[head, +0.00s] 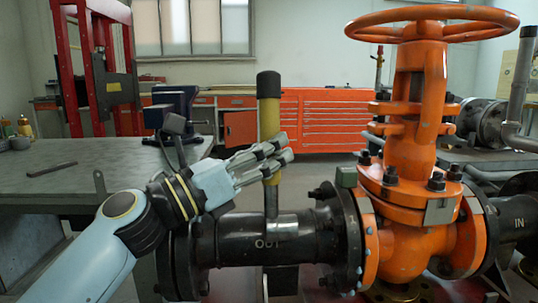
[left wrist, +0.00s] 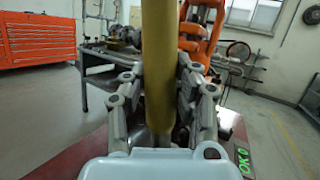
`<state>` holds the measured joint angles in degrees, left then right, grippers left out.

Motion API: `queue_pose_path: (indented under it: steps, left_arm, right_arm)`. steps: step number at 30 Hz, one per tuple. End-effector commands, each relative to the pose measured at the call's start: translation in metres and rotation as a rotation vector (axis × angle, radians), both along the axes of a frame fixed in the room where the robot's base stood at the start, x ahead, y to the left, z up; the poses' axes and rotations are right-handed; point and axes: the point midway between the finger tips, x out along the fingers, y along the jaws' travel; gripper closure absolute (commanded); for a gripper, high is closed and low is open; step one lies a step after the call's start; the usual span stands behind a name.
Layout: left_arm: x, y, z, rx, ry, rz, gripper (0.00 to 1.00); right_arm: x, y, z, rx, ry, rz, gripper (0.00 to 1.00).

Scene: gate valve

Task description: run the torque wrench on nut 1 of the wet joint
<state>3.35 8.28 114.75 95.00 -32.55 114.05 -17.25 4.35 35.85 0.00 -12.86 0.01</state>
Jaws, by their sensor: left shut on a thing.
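An upright bar with a black grip and yellow sleeve, which looks like the torque wrench (head: 269,118), stands in front of the black OUT pipe (head: 235,240). Its grey lower shaft reaches down to the pipe; how its lower end meets anything is unclear. My left gripper (head: 277,160) is shut around the yellow sleeve. In the left wrist view, the yellow sleeve (left wrist: 158,70) runs upright between the fingers (left wrist: 157,95). The orange gate valve (head: 410,190) joins the OUT pipe at a bolted flange (head: 347,235). I cannot tell which nut is nut 1. My right gripper is out of view.
A grey workbench (head: 60,185) with a vise (head: 178,105) is at the left. An orange handwheel (head: 432,22) tops the valve. Red tool drawers (head: 330,120) stand at the back.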

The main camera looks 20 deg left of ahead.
Motion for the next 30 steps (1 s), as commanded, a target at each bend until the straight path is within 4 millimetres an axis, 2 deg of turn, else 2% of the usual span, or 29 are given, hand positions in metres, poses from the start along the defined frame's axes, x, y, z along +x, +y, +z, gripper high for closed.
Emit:
queue_pose_path:
  steps: [9, 30]
  left_arm:
    - [-0.001, 0.000, 0.005, 0.006, -0.007, -0.002, 1.00]
    - [0.014, -0.035, 0.004, 0.005, -0.007, -0.002, 1.00]
  right_arm:
    - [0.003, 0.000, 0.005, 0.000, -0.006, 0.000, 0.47]
    - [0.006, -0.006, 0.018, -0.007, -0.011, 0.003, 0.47]
